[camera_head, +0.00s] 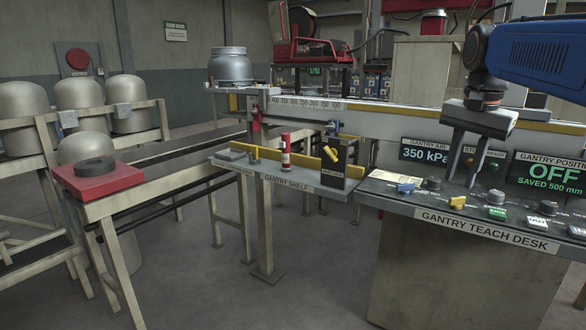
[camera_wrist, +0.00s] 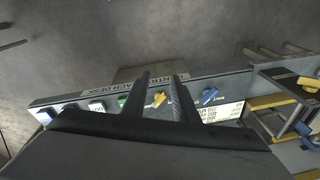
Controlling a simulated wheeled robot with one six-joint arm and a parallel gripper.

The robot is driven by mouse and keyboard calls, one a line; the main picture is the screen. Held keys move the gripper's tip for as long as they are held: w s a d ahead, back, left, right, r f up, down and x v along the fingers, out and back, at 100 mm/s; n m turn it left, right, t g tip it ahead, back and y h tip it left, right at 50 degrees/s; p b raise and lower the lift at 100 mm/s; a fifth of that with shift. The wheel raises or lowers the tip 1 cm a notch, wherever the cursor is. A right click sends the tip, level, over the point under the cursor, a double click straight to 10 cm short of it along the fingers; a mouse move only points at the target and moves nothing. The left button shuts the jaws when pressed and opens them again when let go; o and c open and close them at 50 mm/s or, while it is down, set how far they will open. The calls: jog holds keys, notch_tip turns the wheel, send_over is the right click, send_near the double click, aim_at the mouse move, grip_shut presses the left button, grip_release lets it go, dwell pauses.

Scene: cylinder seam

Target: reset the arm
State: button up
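My gripper (camera_head: 460,183) hangs fingers-down over the gantry teach desk (camera_head: 410,206) at the right of the head view. Its two dark fingers are apart with nothing held between them. In the wrist view my gripper (camera_wrist: 161,76) also shows an open gap, with a yellow knob (camera_wrist: 159,99) seen between the fingers. That yellow knob (camera_head: 457,201) sits on the desk near its front edge. A blue knob (camera_head: 405,188) lies to its left. I cannot tell how high the fingertips are above the panel.
The gantry shelf (camera_head: 318,184) holds a red and white cylinder (camera_head: 285,150). A red block (camera_head: 98,180) with a black ring stands on the left. Grey domed cylinders (camera_head: 80,93) stand behind. The floor between is clear.

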jog(key=s+a+f+n+t, duration=0.1)
jog(key=s+a+f+n, duration=0.3)
jog(key=s+f, duration=0.6)
jog(key=s+a+f+n+t, duration=0.2)
jog(key=s+a+f+n, duration=0.2)
jog(key=s+f, duration=0.6)
notch_tip(320, 180, down, 6)
jog(key=shift+s+r+n, duration=0.15)
jog(key=shift+s+n, duration=0.25)
jog(key=shift+n, duration=0.7)
jog(key=shift+a, duration=0.1)
